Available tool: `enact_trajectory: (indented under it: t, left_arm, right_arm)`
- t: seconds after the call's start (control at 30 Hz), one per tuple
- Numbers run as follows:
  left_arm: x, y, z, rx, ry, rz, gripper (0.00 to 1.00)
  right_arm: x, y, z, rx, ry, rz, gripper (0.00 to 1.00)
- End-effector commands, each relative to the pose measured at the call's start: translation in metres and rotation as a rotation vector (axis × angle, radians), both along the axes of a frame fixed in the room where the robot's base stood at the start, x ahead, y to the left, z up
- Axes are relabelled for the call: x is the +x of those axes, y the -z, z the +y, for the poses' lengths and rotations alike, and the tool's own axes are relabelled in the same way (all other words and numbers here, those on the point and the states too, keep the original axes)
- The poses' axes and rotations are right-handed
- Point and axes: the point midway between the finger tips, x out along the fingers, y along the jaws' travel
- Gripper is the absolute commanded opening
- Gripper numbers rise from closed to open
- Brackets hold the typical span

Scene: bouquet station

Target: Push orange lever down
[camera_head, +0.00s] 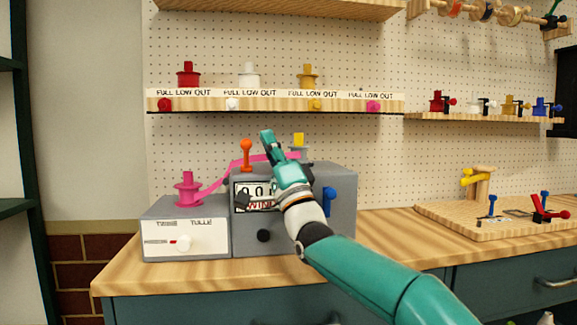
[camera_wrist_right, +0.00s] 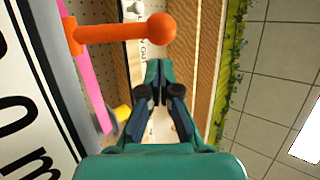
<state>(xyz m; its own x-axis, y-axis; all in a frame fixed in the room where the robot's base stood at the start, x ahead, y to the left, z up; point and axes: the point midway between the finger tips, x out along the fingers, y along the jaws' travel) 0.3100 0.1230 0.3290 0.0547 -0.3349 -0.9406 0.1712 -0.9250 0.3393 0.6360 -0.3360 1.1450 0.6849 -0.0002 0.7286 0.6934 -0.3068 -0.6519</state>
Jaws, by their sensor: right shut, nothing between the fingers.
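The orange lever (camera_head: 246,154) stands upright with a ball on top of the grey machine (camera_head: 342,199). In the right wrist view the lever (camera_wrist_right: 120,32) crosses the upper left, its ball just ahead of the fingertips. My right gripper (camera_head: 267,136) is shut and empty, raised just right of the lever in the head view. It also shows in the right wrist view (camera_wrist_right: 158,68), where a small gap seems to separate it from the ball. My arm hides part of the machine's front and display. My left gripper is not in view.
A pink ribbon (camera_head: 214,186) runs from a pink spool (camera_head: 188,188) across the machine top, behind the lever. A blue knob (camera_head: 328,200) is on the machine's right side. A shelf (camera_head: 280,104) with spools hangs above. The bench right of the machine is clear up to a wooden board (camera_head: 450,222).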

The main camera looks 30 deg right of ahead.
Motion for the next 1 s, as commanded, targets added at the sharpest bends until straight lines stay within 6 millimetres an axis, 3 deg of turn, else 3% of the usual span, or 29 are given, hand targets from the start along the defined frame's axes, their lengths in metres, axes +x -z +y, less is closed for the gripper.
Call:
enact_trajectory:
  t: [0.07,0.2,0.6,1.0]
  left_arm:
    - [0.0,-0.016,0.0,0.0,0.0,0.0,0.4]
    - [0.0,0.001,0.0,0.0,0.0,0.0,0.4]
    - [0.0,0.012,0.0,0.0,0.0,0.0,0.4]
    - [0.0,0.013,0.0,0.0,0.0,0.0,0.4]
  right_arm:
    - [0.0,-0.012,-0.016,-0.001,0.004,0.0,0.0]
    - [-0.018,0.013,-0.015,0.001,-0.001,0.001,0.0]
    - [-0.064,0.054,-0.011,0.0,-0.004,0.0,0.0]
    - [-0.072,0.061,-0.009,0.0,-0.007,-0.001,0.0]
